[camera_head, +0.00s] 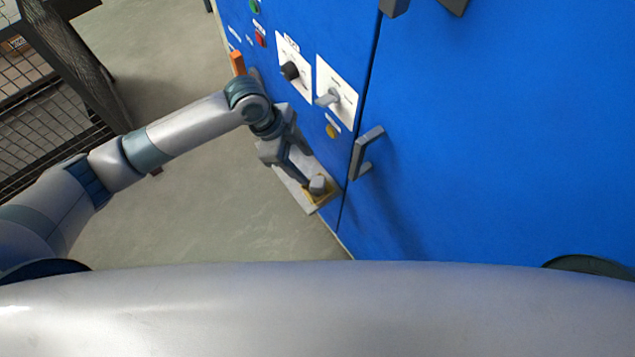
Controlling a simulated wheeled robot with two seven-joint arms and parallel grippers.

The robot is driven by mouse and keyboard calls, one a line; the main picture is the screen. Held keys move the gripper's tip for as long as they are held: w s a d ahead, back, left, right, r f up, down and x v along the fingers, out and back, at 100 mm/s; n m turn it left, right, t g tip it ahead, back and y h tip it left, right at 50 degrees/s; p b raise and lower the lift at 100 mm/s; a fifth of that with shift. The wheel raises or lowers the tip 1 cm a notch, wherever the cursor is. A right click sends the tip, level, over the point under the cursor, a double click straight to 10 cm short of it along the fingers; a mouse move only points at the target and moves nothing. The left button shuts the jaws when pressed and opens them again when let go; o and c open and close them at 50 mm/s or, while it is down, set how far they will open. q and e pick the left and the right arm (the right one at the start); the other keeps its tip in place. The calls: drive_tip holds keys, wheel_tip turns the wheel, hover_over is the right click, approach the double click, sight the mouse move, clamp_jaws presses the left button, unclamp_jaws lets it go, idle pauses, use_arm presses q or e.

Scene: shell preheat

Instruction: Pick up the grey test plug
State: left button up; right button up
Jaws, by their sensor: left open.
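The grey test plug (318,184) is a small grey block-like piece. It sits at the near end of a narrow pale shelf (292,188) on the front of the blue cabinet, at a yellow patch (321,197). My left gripper (301,167) hangs over the shelf with its fingers pointing down toward the plug. Its jaws are open, and the fingertips are close beside the plug's upper left side. I cannot tell whether they touch it. My right gripper does not show.
The blue cabinet (500,130) fills the right side. Its front carries a dark knob (290,71), a grey switch (328,97), a yellow button (331,131) and a grey door handle (366,153). A dark mesh rack (50,110) stands at left. The floor between is clear.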

sight(317, 181)
use_arm(q)
drive_tip(key=p+x, duration=0.1)
drive_tip(key=x, duration=0.4)
drive_tip(key=shift+d+f, duration=0.1)
drive_tip(key=shift+f, duration=0.25)
drive_tip(key=shift+s+d+f+p, duration=0.15)
drive_tip(key=shift+f+p, duration=0.25)
drive_tip(key=shift+f, duration=0.2)
drive_tip(key=p+x, duration=0.1)
drive_tip(key=x, duration=0.1)
drive_tip(key=shift+f, duration=0.45)
drive_tip(key=shift+d+f, duration=0.25)
drive_tip(key=shift+f, duration=0.3)
drive_tip(key=shift+c, duration=0.7)
drive_tip(key=c, duration=1.1)
